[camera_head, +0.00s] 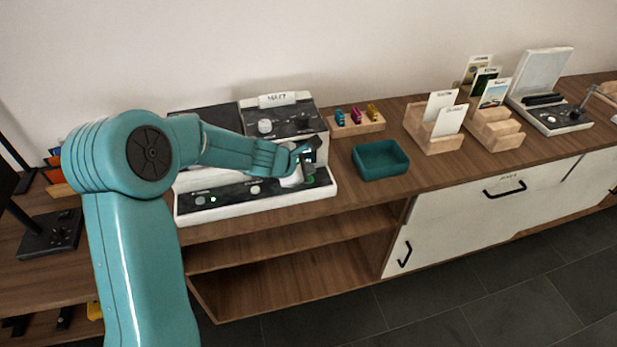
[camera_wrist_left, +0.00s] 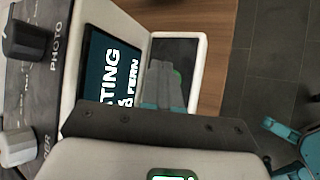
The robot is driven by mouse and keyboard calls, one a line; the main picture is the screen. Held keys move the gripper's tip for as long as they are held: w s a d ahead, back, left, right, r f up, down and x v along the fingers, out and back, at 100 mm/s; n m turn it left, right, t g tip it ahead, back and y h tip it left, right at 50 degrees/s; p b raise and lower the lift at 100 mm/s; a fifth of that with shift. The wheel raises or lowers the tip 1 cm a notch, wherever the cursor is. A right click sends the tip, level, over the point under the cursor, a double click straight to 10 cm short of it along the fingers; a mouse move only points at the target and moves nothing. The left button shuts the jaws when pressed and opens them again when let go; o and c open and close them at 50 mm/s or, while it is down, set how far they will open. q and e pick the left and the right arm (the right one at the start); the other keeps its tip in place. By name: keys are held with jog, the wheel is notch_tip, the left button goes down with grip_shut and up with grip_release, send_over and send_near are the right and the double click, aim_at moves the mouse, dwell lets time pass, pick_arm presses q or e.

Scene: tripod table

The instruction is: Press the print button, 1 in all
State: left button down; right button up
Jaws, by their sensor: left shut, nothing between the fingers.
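The printing machine (camera_head: 215,215) stands on the wooden counter, with a dark front strip in a white frame. A green button (camera_head: 310,181), likely the print button, shows at the strip's right end. My left gripper (camera_head: 310,165) is shut and empty, reaching down over that end of the strip. In the left wrist view its fingertips (camera_wrist_left: 165,88) cover part of the white-framed dark panel (camera_wrist_left: 186,50), with a bit of green (camera_wrist_left: 177,76) beside them. I cannot tell whether they touch the button.
Knobs (camera_head: 265,126) stand on the machine's back part. A lit screen (camera_wrist_left: 105,75) with white lettering shows in the wrist view. Right of the machine are a teal tray (camera_head: 381,174), a wooden block with coloured pieces (camera_head: 358,127) and wooden card holders (camera_head: 434,140).

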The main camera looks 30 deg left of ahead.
pick_arm(q)
jog(key=shift+r+p, duration=2.35)
jog(key=shift+r, duration=0.2)
jog(key=shift+f, duration=0.1)
